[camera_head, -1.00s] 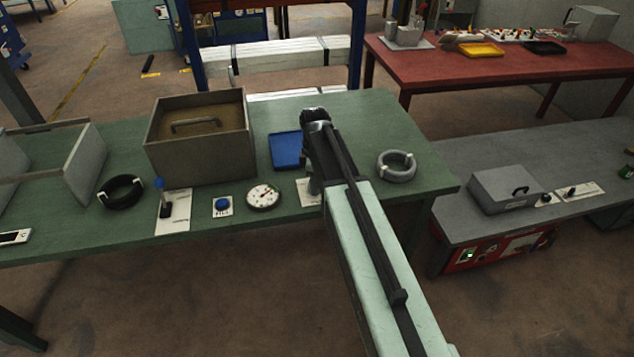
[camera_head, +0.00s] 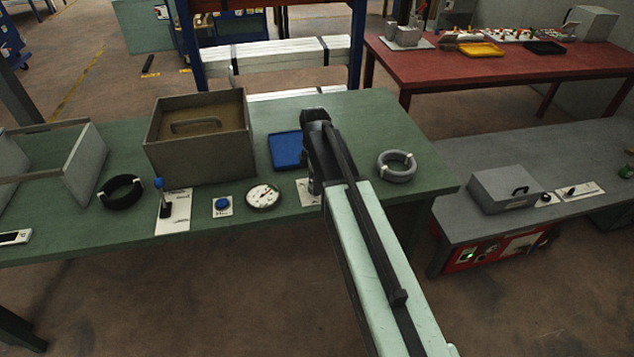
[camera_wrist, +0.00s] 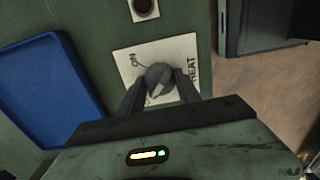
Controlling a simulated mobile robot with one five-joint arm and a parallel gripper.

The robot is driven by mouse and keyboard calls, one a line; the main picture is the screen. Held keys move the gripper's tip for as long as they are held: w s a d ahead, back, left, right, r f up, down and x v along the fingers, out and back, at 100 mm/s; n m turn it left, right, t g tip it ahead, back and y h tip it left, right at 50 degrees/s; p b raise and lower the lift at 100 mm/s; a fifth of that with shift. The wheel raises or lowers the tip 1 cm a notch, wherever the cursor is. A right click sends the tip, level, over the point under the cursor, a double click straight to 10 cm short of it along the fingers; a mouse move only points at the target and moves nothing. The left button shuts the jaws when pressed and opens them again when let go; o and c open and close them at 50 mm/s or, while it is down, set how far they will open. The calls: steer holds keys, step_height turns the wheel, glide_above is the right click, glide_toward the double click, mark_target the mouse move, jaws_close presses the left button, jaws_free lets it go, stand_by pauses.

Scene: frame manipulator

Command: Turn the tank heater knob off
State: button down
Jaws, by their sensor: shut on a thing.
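In the wrist view, a round grey knob (camera_wrist: 158,74) with a pointer ridge sits on a white plate (camera_wrist: 126,56). The lower part of the plate is hidden by the fingers. In the head view, part of the white plate (camera_head: 306,192) shows on the green table beside my arm, which hides the knob there.
A blue tray (camera_head: 287,150) lies left of my arm on the green table (camera_head: 240,190). A dial gauge (camera_head: 263,197) and a blue button (camera_head: 222,205) sit further left. A coiled grey ring (camera_head: 397,167) lies on the right.

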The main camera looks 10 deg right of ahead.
steer(key=c, duration=0.8)
jaws_free()
steer(key=shift+c, duration=0.2)
step_height(320, 180, up, 8)
steer(key=p, duration=0.8)
steer(key=shift+f, duration=0.15)
